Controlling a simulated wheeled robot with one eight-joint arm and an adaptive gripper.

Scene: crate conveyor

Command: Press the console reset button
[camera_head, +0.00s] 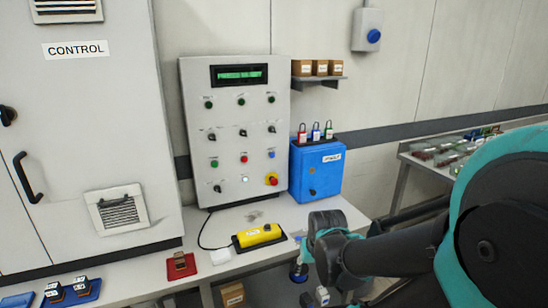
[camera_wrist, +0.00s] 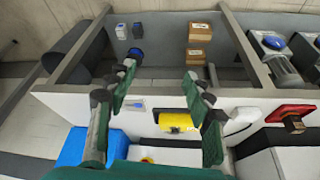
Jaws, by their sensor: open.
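The console (camera_head: 235,130) is a light grey upright panel with a green-lit display (camera_head: 239,75) and rows of small knobs and buttons. In its lower rows are a blue button (camera_head: 271,154), a red button (camera_head: 244,159), a white button (camera_head: 245,180) and a larger red button on yellow (camera_head: 271,179). Their labels are too small to read, so I cannot tell which is reset. My gripper (camera_wrist: 162,70) is open and empty in the wrist view. My wrist is right of and below the panel, near the bench's front edge, apart from the buttons.
A yellow pendant box (camera_head: 258,235) with a cable lies on the bench (camera_head: 210,240) before the panel. A blue lockout box (camera_head: 316,170) with padlocks stands right of the panel. A grey control cabinet (camera_head: 90,120) stands left. Small cartons (camera_wrist: 200,31) sit low beneath the bench.

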